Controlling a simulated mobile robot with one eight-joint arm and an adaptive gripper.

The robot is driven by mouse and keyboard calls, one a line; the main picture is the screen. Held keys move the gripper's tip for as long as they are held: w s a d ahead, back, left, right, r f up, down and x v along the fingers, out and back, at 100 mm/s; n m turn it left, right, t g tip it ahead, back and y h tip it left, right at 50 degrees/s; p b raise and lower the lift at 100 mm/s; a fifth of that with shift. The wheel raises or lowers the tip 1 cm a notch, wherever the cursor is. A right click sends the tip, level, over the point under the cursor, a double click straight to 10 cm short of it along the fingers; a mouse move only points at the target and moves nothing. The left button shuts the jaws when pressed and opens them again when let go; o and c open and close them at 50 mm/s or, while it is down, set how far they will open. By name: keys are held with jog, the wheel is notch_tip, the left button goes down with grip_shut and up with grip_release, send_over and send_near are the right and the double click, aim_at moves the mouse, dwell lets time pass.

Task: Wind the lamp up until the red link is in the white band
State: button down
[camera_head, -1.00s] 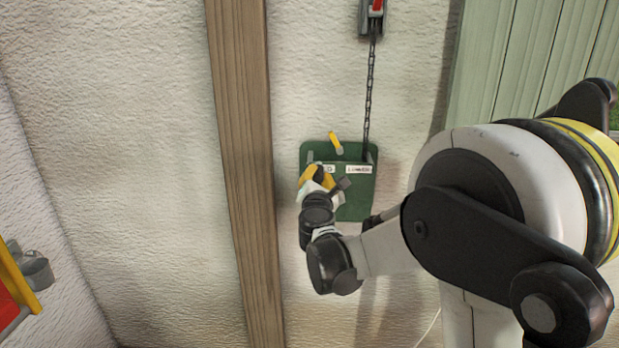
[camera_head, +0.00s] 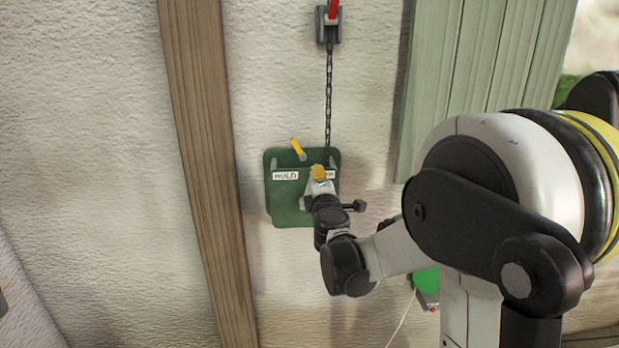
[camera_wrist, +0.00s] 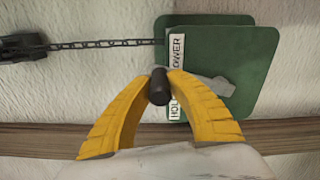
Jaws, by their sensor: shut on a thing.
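A dark green winch plate (camera_head: 285,212) is fixed to the wall, with a HOLD label (camera_head: 286,175) and a LOWER label that my gripper partly covers. A dark chain (camera_head: 328,90) runs up from the plate to a grey bracket (camera_head: 321,27). The red link (camera_head: 333,10) shows at the top edge, just above a small white patch (camera_head: 331,19); its upper part is cut off. My gripper (camera_head: 319,173) is in front of the plate's right half. In the wrist view its yellow fingers are shut on the black crank knob (camera_wrist: 158,90), beside a grey crank arm (camera_wrist: 212,86).
A wooden post (camera_head: 203,170) stands left of the plate. A pale green shutter (camera_head: 485,80) is at the upper right. A green object (camera_head: 426,281) and a thin white cable (camera_head: 404,320) are low, partly behind my arm. Bare wall lies around the plate.

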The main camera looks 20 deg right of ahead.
jog(key=shift+s+d+f+m, duration=0.2)
jog(key=shift+d+f+m, duration=0.05)
jog(key=shift+d+m, duration=0.3)
jog(key=c, duration=1.2)
grip_release()
jog(key=v, duration=1.2)
